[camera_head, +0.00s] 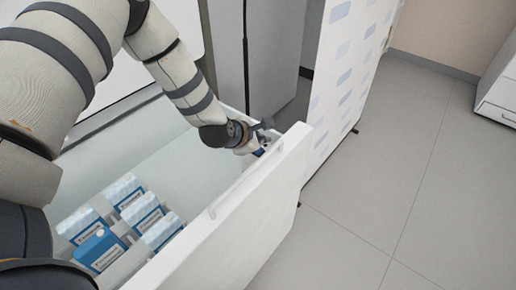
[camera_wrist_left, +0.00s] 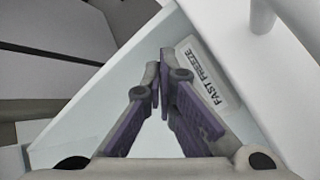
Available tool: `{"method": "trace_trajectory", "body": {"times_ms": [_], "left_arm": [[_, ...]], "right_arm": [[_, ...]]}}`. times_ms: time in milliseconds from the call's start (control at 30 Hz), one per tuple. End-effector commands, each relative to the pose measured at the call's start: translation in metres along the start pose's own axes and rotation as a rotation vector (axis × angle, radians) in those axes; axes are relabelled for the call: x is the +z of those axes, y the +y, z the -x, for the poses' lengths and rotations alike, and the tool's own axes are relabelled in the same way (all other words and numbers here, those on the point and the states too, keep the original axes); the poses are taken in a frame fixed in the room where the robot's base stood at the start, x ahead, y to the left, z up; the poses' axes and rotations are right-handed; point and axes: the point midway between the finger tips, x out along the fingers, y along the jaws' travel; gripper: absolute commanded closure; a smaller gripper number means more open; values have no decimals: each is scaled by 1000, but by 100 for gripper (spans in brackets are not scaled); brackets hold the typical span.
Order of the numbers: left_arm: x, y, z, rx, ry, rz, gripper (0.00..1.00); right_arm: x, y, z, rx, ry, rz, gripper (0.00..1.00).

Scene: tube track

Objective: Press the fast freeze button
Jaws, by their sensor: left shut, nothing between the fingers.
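My left gripper (camera_head: 262,143) is at the upper corner of the open white drawer, close to the inner side of its front panel. In the left wrist view the two purple-padded fingers (camera_wrist_left: 160,72) are shut, tips together, with nothing between them. A label reading "FAST FREEZE" (camera_wrist_left: 207,78) is on the pale wall just right of the fingertips, partly covered by the right finger. I do not see the button itself; the fingers may hide it. I cannot tell whether the fingertips touch the wall. My right gripper is in neither view.
The open drawer (camera_head: 235,225) holds several blue-and-white boxes (camera_head: 141,213) at its lower left. A white panel with pale blue marks (camera_head: 345,65) stands right beyond the drawer. Grey tiled floor (camera_head: 400,190) is clear on the right. A white cabinet (camera_head: 500,92) stands at the far right.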

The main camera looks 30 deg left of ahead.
Motion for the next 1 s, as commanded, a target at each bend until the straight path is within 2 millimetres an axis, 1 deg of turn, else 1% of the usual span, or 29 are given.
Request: {"method": "trace_trajectory", "body": {"times_ms": [467, 733, 1000], "left_arm": [[0, 0, 0, 0, 0, 0, 100], [-5, -5, -6, -1, 2, 2, 100], [-4, -4, -6, 0, 0, 0, 100]], "right_arm": [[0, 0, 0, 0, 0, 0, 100], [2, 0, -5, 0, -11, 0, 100], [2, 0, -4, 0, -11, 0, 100]]}}
